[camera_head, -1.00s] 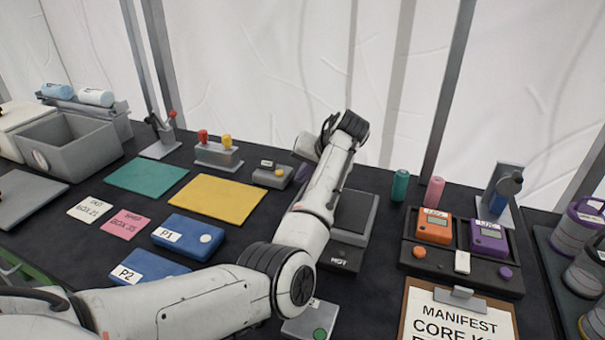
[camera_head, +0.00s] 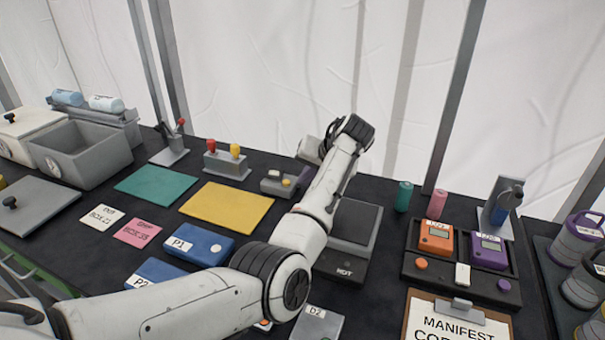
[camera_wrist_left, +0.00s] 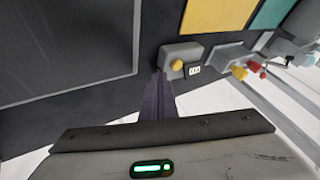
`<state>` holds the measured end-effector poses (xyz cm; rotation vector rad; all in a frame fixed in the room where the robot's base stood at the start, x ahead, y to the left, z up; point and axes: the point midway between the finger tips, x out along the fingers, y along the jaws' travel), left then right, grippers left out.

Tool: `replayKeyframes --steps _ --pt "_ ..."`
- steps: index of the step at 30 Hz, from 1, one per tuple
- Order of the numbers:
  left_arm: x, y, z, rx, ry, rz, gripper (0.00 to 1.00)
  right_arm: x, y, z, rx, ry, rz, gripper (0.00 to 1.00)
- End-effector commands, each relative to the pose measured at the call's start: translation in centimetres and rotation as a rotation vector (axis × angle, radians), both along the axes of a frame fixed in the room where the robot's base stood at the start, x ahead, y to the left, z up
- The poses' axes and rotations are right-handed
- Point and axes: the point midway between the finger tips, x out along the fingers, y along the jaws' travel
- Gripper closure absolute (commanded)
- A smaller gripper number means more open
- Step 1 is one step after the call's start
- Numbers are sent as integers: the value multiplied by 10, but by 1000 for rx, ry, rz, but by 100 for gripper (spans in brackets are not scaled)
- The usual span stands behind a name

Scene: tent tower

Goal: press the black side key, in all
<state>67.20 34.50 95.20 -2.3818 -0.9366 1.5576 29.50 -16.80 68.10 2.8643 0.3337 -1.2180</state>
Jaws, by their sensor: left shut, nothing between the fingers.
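A small grey box (camera_head: 270,187) with a yellow button (camera_head: 287,183) and a small counter display stands at the back of the table. The box also shows in the left wrist view (camera_wrist_left: 172,52), with its yellow button (camera_wrist_left: 177,65) and the display (camera_wrist_left: 194,70), whose digits are too small to read. I cannot make out a black side key; the box's side by my fingers is largely hidden. My left gripper (camera_wrist_left: 160,78) is shut and empty, its purple fingertips close beside the box. I cannot tell whether they touch. My right gripper is out of view.
A stand with red and yellow levers (camera_head: 227,163) is left of the box. A yellow mat (camera_head: 226,207) lies in front. The orange and purple devices (camera_head: 435,237) stand farther right.

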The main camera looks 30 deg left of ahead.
Motion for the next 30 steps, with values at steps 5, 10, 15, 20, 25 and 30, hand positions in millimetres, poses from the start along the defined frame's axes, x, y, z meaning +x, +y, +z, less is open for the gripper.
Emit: replayKeyframes --steps 5,10,15,20,25,30 --pt "-2 -33 28 -6 -4 -18 100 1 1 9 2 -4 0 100" --pt "-5 -49 43 -7 -4 -25 100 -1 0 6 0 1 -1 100" --pt "-6 -53 48 -7 -3 -25 100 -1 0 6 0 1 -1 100" --pt "-6 -53 48 -8 -4 -26 100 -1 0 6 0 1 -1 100" --pt "-6 -53 48 -8 -4 -26 100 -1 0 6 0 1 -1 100" --pt "-6 -53 48 -8 -4 -26 100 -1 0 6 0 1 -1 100"
